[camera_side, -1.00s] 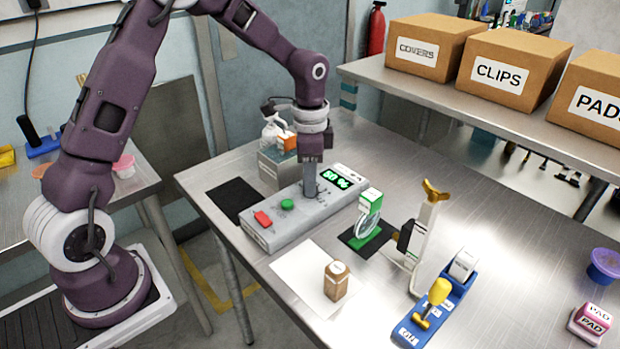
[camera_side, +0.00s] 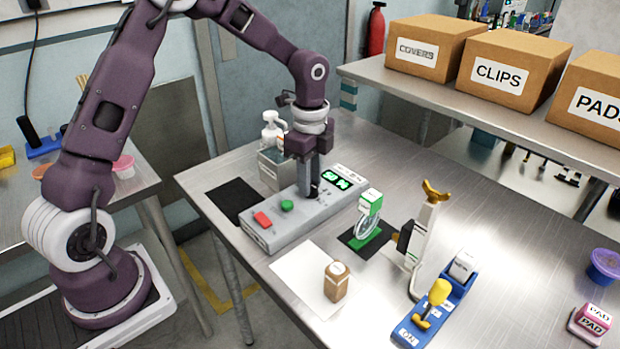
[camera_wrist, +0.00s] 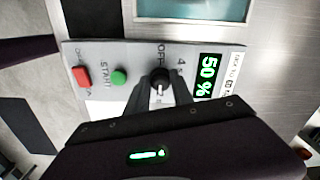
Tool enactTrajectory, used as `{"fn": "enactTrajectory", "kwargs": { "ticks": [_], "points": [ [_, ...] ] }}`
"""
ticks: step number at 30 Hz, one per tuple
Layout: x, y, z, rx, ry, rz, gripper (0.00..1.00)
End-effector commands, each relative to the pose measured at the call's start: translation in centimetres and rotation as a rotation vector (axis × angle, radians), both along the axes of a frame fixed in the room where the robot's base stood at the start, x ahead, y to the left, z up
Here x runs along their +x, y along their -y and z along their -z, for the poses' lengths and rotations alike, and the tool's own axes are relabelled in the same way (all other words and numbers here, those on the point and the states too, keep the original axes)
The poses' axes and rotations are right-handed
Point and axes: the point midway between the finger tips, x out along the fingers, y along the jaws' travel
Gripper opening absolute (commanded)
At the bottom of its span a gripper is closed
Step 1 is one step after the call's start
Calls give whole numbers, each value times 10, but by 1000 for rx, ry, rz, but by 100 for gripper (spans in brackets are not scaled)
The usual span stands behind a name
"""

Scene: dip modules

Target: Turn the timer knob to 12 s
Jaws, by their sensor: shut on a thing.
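The timer knob (camera_wrist: 158,86) is a small black dial with a white pointer line on a grey control box (camera_side: 268,235). In the wrist view the labels OFF and 4 s show beside it; other marks are hidden. My gripper (camera_wrist: 157,88) is shut on the knob, with one finger on each side of it. A green display (camera_wrist: 208,77) on the box reads 50 %.
The box also carries a red button (camera_wrist: 82,75) and a green START button (camera_wrist: 119,77). A tank with a white bottle (camera_side: 272,128) stands behind it.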

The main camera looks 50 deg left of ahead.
Motion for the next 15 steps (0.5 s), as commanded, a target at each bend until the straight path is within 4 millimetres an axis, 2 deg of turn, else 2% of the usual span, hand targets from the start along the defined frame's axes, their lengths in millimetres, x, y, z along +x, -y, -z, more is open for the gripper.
{"fn": "enactTrajectory", "kwargs": {
  "ticks": [13, 14, 15],
  "points": [
    [1, 1, -1, -1, 5, 11, 0],
    [1, 1, -1, -1, 5, 11, 30],
    [1, 1, -1, -1, 5, 11, 38]
  ]
}}
